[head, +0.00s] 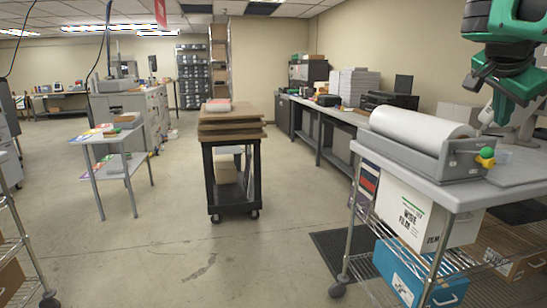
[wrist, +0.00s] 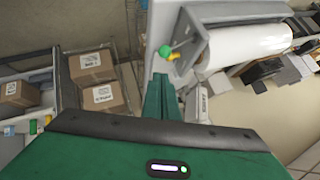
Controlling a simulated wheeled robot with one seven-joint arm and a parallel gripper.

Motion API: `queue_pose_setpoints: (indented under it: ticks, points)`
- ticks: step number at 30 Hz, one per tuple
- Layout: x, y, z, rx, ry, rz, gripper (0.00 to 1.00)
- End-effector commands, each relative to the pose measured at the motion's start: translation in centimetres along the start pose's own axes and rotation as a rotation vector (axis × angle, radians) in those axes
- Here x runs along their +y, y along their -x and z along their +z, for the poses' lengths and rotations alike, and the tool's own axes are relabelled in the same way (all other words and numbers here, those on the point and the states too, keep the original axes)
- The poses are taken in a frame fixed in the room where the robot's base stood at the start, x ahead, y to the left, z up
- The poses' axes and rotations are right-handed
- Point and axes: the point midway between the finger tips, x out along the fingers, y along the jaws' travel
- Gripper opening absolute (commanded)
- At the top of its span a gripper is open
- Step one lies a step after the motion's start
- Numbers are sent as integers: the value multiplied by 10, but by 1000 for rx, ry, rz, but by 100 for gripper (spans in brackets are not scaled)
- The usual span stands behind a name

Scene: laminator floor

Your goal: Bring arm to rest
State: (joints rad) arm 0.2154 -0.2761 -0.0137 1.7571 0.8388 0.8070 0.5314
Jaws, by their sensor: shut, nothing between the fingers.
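My gripper (wrist: 163,80) is shut and empty, its green fingers together in the wrist view. They are over the edge of the grey worktable, beside the roll holder's green and yellow knob (wrist: 176,51). In the head view my green arm and gripper (head: 508,88) hang at the upper right, above the back right of the worktable (head: 455,192). A white film roll (head: 420,127) lies in a grey holder (head: 464,160) on that worktable. The roll also shows in the wrist view (wrist: 247,45), to the right of the fingers.
A white film box (head: 402,211) and a blue box (head: 415,275) sit below the worktable. A black cart (head: 233,205) with stacked brown boards stands mid-floor. A small table (head: 108,137) with papers is at left. Grey floor lies open between them.

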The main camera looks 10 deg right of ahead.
Motion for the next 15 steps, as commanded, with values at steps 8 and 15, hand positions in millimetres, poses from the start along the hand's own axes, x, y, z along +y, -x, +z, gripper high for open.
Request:
queue_pose_setpoints:
  ticks: [8, 15]
  points:
    - [105, -52, 103, -265, 414, 101, 0]
    - [218, -66, 209, -576, 756, 120, 0]
